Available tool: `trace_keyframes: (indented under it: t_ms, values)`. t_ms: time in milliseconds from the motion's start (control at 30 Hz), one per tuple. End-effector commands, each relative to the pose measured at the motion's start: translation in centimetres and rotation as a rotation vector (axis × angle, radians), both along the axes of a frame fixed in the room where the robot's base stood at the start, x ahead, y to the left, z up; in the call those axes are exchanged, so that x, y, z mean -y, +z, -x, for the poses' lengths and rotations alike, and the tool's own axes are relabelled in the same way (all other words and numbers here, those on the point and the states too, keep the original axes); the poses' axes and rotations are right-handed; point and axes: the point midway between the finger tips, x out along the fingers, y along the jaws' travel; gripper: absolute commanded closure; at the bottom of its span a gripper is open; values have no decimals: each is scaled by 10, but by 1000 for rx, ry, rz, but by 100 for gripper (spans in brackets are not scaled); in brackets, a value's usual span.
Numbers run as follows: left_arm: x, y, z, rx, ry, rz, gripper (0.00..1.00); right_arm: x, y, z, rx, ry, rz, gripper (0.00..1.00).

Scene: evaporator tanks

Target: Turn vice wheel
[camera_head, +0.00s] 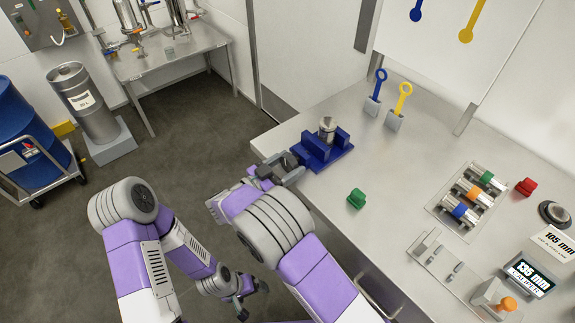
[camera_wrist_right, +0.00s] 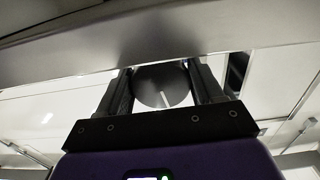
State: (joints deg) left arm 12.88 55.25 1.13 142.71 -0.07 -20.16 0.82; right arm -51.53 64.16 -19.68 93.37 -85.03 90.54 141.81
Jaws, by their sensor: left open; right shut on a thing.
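The blue vice (camera_head: 335,157) stands on the metal bench near its left edge, with a metallic cylinder (camera_head: 327,128) upright between its jaws. The dark vice wheel (camera_head: 288,160) is on the vice's left side, partly hidden by my right gripper. My right gripper (camera_head: 287,174) is shut on the wheel. In the right wrist view the round dark disc of the wheel (camera_wrist_right: 162,88) sits between the two fingers (camera_wrist_right: 162,95). My left gripper (camera_head: 250,298) is open and empty, hanging low beside the bench over the floor.
A rack of cylinders (camera_head: 470,200) and a display (camera_head: 527,275) are further right. Drums and another table are at the left.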

Motion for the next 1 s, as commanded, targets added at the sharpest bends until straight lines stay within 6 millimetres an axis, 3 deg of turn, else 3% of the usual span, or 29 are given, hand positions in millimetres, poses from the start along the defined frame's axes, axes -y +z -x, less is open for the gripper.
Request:
trace_keyframes:
  t_ms: [300,633,667,700,800,1000]
  values:
    - [0,-15,0,0,0,0,14,0,-1,1,-161,0,118,64]
    - [0,-14,0,0,0,0,14,1,0,1,-174,-1,126,64]
    - [0,-14,0,0,0,0,14,1,0,1,-174,-1,126,29]
    - [0,-14,0,0,0,0,14,1,0,1,-173,-1,126,23]
    - [0,-14,0,0,0,0,14,1,0,1,-173,-1,126,12]
    - [0,-14,0,0,0,0,14,1,0,1,-172,0,125,12]
